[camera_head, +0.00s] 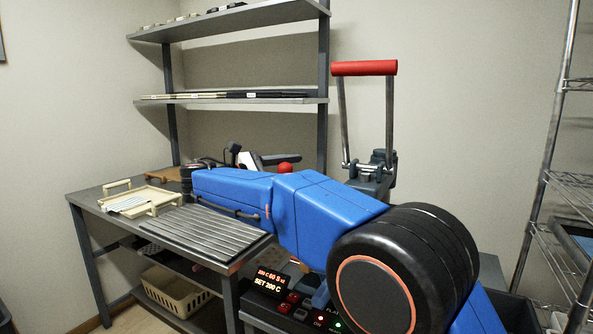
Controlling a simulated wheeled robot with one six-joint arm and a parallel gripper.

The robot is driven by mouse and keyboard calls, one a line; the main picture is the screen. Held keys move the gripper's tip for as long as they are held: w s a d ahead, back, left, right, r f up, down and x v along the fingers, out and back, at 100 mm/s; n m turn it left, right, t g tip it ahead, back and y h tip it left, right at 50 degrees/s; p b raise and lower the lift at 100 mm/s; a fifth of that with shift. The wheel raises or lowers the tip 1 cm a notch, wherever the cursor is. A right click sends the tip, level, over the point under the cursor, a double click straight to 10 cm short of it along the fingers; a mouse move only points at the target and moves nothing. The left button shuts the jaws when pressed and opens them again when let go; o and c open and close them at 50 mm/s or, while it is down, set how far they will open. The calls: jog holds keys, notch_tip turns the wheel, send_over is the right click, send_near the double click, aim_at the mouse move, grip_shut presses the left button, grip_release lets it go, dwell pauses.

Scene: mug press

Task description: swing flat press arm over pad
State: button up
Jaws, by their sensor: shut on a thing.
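The flat press stands behind my blue arm. Its red lever handle (364,68) is raised on two metal rods above a dark grey hinge block (374,178). Below is its control box (290,308) with a lit display, buttons and lamps. My gripper (281,160) shows partly above my arm, reaching right, with its dark fingers at a red knob (285,169). It is shut on this knob, though the fingertips are small and partly hidden. The pad and most of the press arm are hidden behind my arm.
A metal table (88,200) holds a cream rack (163,196) and a ribbed dark mat (190,232). A beige basket (174,291) sits on its lower shelf. Wall shelves (233,98) rise behind. A wire rack (566,180) stands at right.

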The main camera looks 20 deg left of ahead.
jog(key=v, duration=1.2)
dwell(0.5)
